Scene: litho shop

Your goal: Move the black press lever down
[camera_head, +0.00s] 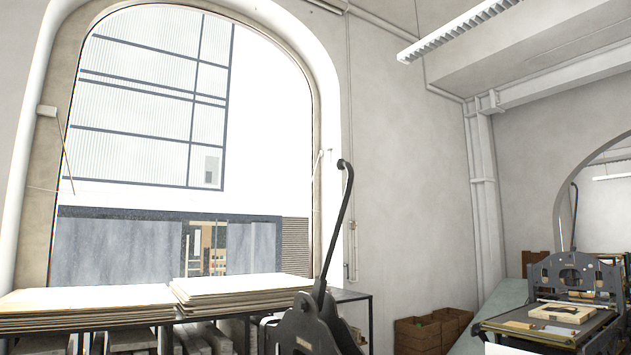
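The black press lever (338,229) stands raised in the lower middle of the head view.
Stacks of boards (90,302) lie on a dark-framed table to the left, behind the lever. A second press (570,272) with its own upright thin lever (574,215) stands at right. Brown crates (418,335) sit on the floor between. Open air surrounds the lever's upper part.

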